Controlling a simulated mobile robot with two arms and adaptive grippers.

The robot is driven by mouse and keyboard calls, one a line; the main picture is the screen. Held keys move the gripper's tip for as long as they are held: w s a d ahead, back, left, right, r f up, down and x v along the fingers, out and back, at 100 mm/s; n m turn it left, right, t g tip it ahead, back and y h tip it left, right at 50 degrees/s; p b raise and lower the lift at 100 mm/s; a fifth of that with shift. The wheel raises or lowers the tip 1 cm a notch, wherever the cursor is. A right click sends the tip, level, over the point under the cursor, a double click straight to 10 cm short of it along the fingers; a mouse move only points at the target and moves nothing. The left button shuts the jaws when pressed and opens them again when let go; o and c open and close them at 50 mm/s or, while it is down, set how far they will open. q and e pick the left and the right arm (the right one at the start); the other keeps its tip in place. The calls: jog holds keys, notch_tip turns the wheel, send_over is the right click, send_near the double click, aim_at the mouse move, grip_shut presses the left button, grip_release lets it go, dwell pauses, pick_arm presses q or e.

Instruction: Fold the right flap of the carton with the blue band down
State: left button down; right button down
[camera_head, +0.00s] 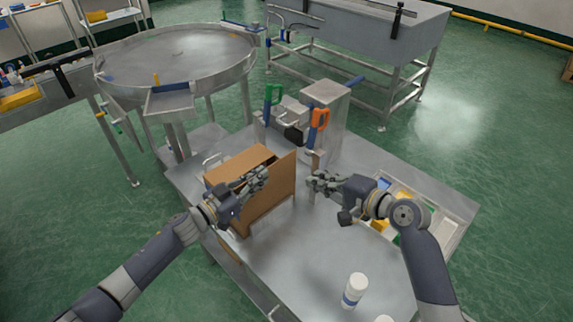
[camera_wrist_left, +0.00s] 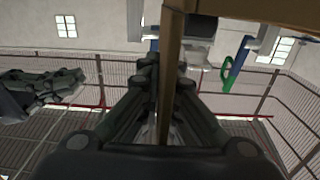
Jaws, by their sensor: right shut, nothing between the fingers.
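A brown carton (camera_head: 238,162) stands on the steel table. A tall upright brown panel, its right flap (camera_head: 284,182), rises at its right side; no blue band shows. My left gripper (camera_head: 262,177) is at the carton's front, beside this panel. In the left wrist view a brown cardboard edge (camera_wrist_left: 172,60) runs between the fingers of my left gripper (camera_wrist_left: 165,80); whether they press on it I cannot tell. My right gripper (camera_head: 314,184) is shut and empty, a little to the right of the panel and apart from it.
A steel machine (camera_head: 325,115) with green and orange handles stands behind the carton. A tray (camera_head: 440,212) with coloured items lies at the right, partly behind my right arm. A white bottle (camera_head: 355,290) stands at the front. The table between carton and bottle is clear.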

send_near(278, 162)
jog(key=x, duration=0.5)
jog(key=shift+d+f, duration=0.1)
jog(key=shift+f, duration=0.15)
jog(key=shift+w+a, duration=0.65)
pick_arm(q)
jog(key=shift+s+d+r, duration=0.1)
jog(key=shift+d, duration=0.15)
pick_arm(e)
jog(key=shift+w+a+r, duration=0.1)
jog(key=shift+w+a, duration=0.2)
jog(key=shift+w, duration=0.15)
